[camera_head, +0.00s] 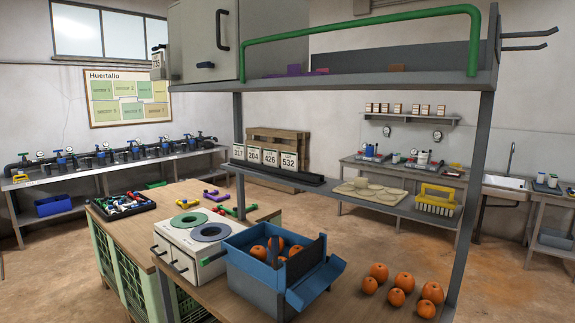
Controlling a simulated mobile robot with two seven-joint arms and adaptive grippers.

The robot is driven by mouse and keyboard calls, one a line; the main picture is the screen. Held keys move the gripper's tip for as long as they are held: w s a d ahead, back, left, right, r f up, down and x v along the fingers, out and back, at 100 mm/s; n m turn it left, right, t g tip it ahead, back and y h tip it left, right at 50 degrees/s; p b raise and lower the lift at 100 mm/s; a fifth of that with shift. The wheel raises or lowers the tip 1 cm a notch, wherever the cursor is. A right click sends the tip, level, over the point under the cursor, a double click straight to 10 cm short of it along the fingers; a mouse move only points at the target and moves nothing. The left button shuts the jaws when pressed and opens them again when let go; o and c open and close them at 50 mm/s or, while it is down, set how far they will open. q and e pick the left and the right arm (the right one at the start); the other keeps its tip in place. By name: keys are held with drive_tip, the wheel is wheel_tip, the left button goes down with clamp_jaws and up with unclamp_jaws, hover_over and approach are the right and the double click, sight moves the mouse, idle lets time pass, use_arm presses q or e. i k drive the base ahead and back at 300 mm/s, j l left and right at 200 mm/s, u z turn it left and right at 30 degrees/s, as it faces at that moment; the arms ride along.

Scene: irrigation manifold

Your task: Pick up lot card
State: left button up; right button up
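Several white lot cards stand upright in a row in a dark holder (275,174) on the middle shelf of the rack. From left to right they are card 317 (238,152), card 204 (254,155), card 426 (270,157) and card 532 (289,161). Another numbered card, which seems to read 735 (157,65), hangs near the upper cabinet's left side. Which card the task names cannot be told. Neither of my grippers is in view.
A blue crate (255,280) of oranges and a white two-ring appliance (190,265) stand on the wooden table, with loose oranges (397,297) at right. A yellow brush (436,200) and pale discs (370,190) lie on the shelf. Rack posts (470,200) border the space.

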sight(239, 150)
drive_tip(key=j+u, duration=0.1)
drive_tip(key=u, duration=1.4)
drive_tip(key=i+u, duration=0.2)
drive_tip(key=i, duration=4.55)
drive_tip(key=i+z, duration=0.5)
drive_tip(key=i+j+z, duration=0.15)
drive_tip(key=i+z, duration=0.3)
drive_tip(key=k+z, duration=0.1)
drive_tip(key=z, duration=1.65)
